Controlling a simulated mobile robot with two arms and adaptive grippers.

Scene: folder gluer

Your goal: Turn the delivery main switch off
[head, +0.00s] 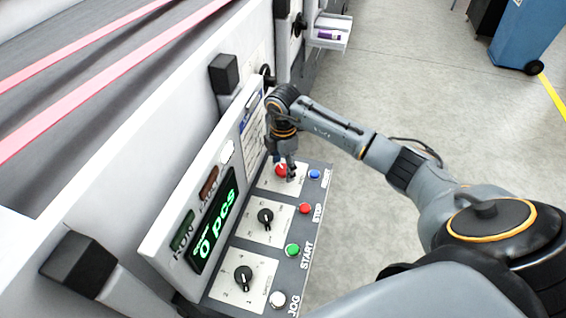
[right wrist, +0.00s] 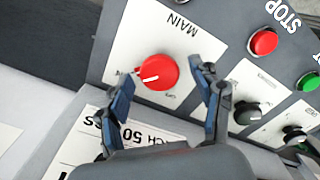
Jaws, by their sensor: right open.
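The main switch is a red round knob (right wrist: 157,72) with a white pointer line, on a white plate marked MAIN in the right wrist view. In the head view the red knob (head: 281,170) sits at the far end of the control panel (head: 246,290), partly covered by my right gripper. My right gripper (right wrist: 163,78) is open, one finger on each side of the knob; I cannot tell whether either finger touches it. It also shows in the head view (head: 287,172), coming down over the panel. My left gripper is not in view.
Black selector knobs (head: 265,216) (head: 243,278) lie nearer on the panel. Along its edge are a blue button (head: 314,174), red STOP button (head: 305,208), green START button (head: 292,250) and white JOG button (head: 277,299). A display (head: 213,223) reads 0 pcs.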

